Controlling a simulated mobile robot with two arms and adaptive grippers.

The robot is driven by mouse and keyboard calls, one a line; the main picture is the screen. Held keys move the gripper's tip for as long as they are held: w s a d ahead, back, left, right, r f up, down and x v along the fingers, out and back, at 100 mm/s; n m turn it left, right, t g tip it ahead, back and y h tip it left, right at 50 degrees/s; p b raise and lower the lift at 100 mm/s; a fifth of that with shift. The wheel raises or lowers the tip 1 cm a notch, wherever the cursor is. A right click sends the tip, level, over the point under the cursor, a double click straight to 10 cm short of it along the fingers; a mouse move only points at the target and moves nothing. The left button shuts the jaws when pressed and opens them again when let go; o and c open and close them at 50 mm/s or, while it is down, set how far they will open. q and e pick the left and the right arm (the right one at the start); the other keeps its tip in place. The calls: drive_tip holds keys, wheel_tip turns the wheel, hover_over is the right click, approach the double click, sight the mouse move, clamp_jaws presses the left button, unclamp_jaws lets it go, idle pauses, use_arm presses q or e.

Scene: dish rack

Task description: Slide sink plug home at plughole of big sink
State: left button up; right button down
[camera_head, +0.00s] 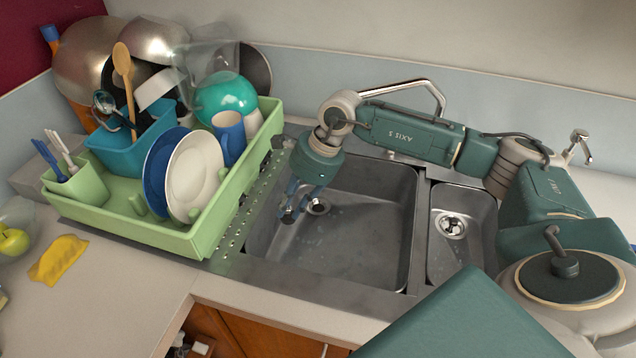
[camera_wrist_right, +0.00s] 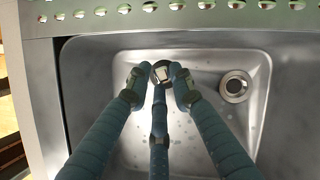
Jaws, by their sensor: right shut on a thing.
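The big sink (camera_head: 350,265) is a steel basin in the middle of the head view. My left gripper is not in view.
A green dish rack (camera_head: 210,238) with plates and cups stands left of the sink. A small sink (camera_head: 462,250) lies to the right. A tap (camera_head: 432,88) is behind my right arm. The big basin is otherwise empty.

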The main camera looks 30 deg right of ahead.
drive_tip(key=w+d+f+m+t+h, duration=0.2)
drive_tip(key=w+d+f+m, duration=0.15)
drive_tip(key=d+m, duration=0.35)
drive_tip(key=m+h+b, duration=0.1)
drive_tip(key=m+h, duration=0.2)
drive_tip(key=m, duration=0.4)
hover_over(319, 210)
drive_tip(key=f, duration=0.1)
drive_tip(key=shift+a+f+t, duration=0.1)
drive_tip(key=shift+f+t, duration=0.1)
drive_tip(key=shift+t, duration=0.1)
drive_tip(key=shift+n, duration=0.5)
wheel_tip(319, 210, down, 5)
drive_tip(key=b, duration=0.5)
drive_tip(key=shift+r, duration=0.15)
drive_tip(key=shift+r, duration=0.15)
